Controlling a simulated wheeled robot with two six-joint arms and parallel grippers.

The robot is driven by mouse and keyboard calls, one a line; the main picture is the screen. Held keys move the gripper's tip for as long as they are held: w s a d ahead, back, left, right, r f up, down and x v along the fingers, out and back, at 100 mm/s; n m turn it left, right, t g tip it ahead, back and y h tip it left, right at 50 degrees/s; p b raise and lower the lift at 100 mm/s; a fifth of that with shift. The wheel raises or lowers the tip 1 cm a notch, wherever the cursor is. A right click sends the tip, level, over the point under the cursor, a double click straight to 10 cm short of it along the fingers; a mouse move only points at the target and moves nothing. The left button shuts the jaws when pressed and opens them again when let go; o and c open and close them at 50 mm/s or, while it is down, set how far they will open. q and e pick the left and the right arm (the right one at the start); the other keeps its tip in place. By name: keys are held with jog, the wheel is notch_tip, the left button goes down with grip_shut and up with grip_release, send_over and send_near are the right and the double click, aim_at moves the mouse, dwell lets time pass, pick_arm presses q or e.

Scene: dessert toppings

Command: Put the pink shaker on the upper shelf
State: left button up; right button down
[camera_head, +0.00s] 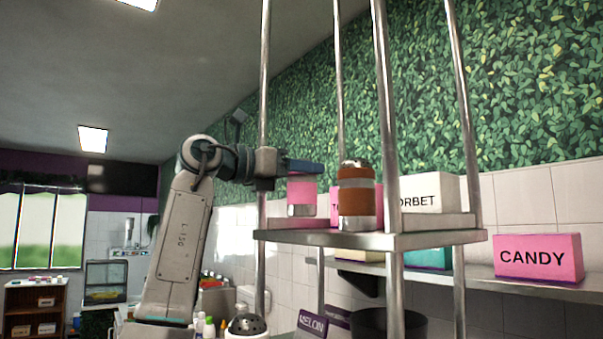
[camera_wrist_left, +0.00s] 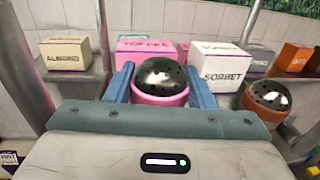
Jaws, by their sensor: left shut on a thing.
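The pink shaker (camera_head: 302,195) is upright at the left part of the upper shelf (camera_head: 415,241) in the head view. My left gripper (camera_head: 306,167) is shut on it near its top. In the left wrist view its dark perforated dome and pink rim (camera_wrist_left: 160,96) sit between the blue fingers. Its silver base shows a little above the shelf's front edge line; I cannot tell whether it touches the shelf. My right gripper is not in view.
A brown shaker (camera_head: 357,180) stands on the shelf just right of the pink one. Behind are the toffee box (camera_wrist_left: 146,50) and the sorbet box (camera_wrist_left: 221,66). Metal posts (camera_head: 386,120) rise at the shelf's corners. A candy box (camera_head: 538,258) sits farther right.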

pick_arm(q)
notch_tip(320, 180, down, 2)
jog(key=shift+w+f+p, duration=0.1)
jog(key=shift+p, duration=0.4)
jog(key=shift+f, duration=0.1)
jog(key=shift+f+b, duration=0.15)
jog(key=shift+b, duration=0.15)
jog(key=o, duration=1)
jog(key=shift+o, duration=0.2)
